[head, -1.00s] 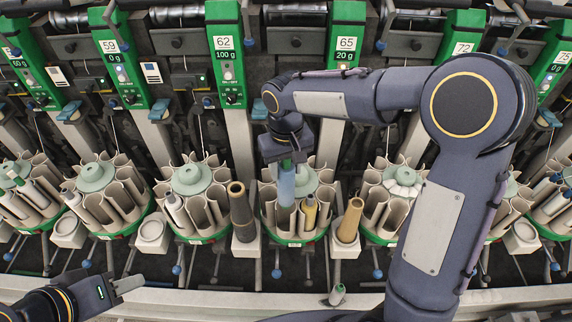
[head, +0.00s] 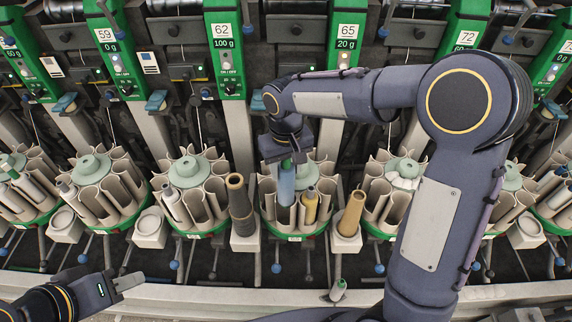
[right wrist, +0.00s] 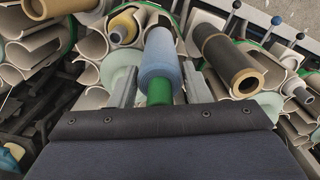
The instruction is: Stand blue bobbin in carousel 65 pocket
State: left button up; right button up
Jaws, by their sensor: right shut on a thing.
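The blue bobbin (head: 287,184) is upright at the front left of the carousel under sign 65 (head: 294,238). My right gripper (head: 287,161) is above it, shut on its green upper end. In the right wrist view the blue bobbin (right wrist: 160,62) lies between the two grey fingers (right wrist: 160,92). Its far end is among the cream pocket walls and looks to be inside a pocket; its depth is hidden. My left gripper (head: 128,282) is at the lower left, away from the carousel; its finger gap is unclear.
A yellow bobbin (head: 310,206) stands in a neighbouring pocket. A small grey-green bobbin (head: 338,290) is on the front ledge. Other carousels flank this one.

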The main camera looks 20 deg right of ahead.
aim_at(286, 192)
jog(key=shift+f, duration=0.55)
jog(key=shift+f+b, duration=0.1)
jog(key=shift+b, duration=0.2)
jog(key=shift+f+b, duration=1.6)
jog(key=shift+f, duration=0.6)
jog(key=shift+f+b, duration=1.65)
jog(key=shift+f, duration=0.55)
jog(key=o, duration=1)
jog(key=shift+c, duration=0.2)
